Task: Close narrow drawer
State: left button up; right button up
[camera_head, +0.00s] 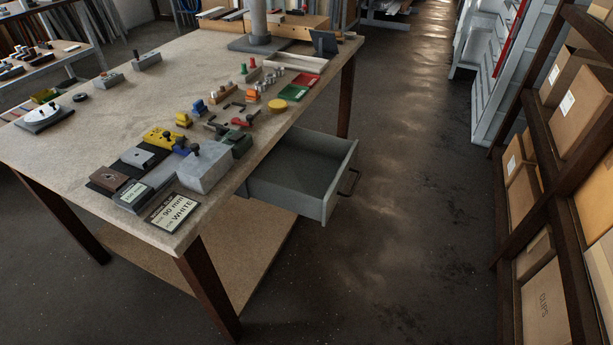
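The narrow drawer (328,190) is a grey box that stands pulled out from under the right side of the worktable (108,128). Its inside looks empty. A dark handle (350,181) sits on its front panel, which faces right over the open floor. The drawer's back end is hidden under the tabletop. Neither of my grippers shows in the head view, so their place relative to the drawer cannot be seen.
The tabletop carries several small tools, blocks, coloured trays and a label card (172,212). A dark shelf rack with cardboard boxes (579,98) stands along the right. The floor (408,160) between drawer and rack is clear. A table leg (209,287) stands at the near corner.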

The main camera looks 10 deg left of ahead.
aim_at(305, 174)
jog(key=u, duration=0.05)
jog(key=k, duration=0.55)
jog(key=z, duration=0.65)
jog(key=i, duration=0.85)
jog(key=u, duration=0.6)
jog(key=i, duration=0.65)
jog(key=u, duration=0.65)
